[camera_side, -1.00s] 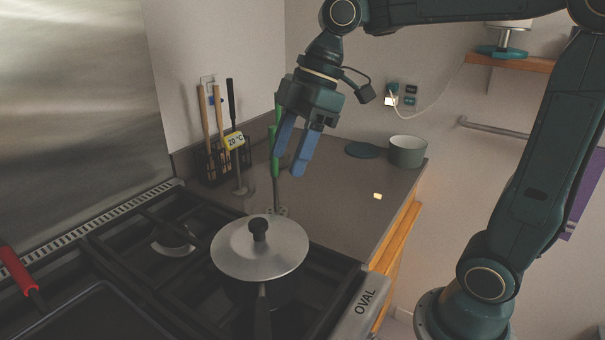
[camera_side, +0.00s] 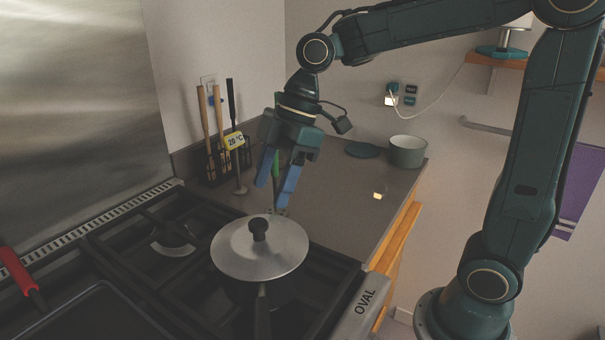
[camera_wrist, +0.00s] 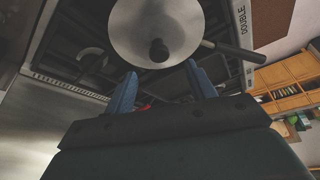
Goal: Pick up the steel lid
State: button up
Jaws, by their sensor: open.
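The steel lid (camera_side: 250,256) is a round, shiny disc with a black knob (camera_side: 259,229) at its centre. It sits on a dark-handled pan on the stove. My gripper (camera_side: 273,197) is open and empty, its blue fingers pointing down above and a little behind the lid in the side view. In the wrist view the lid (camera_wrist: 140,25) is at the top, cut off by the edge, with its knob (camera_wrist: 158,50) just ahead of the gap between my fingers (camera_wrist: 161,82). The fingers are apart from the knob. The pan's body is mostly hidden under the lid.
The pan's handle (camera_side: 262,315) points toward the camera. A red-handled pan (camera_side: 90,312) is at the front left. A utensil rack (camera_side: 215,160), a green bowl (camera_side: 407,151) and a flat green disc (camera_side: 362,150) stand on the counter. The counter's right part is clear.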

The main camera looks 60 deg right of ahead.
aim_at(259, 222)
jog(key=shift+x, duration=1.5)
jog(key=shift+x, duration=2.6)
jog(key=shift+r, duration=0.1)
grip_shut()
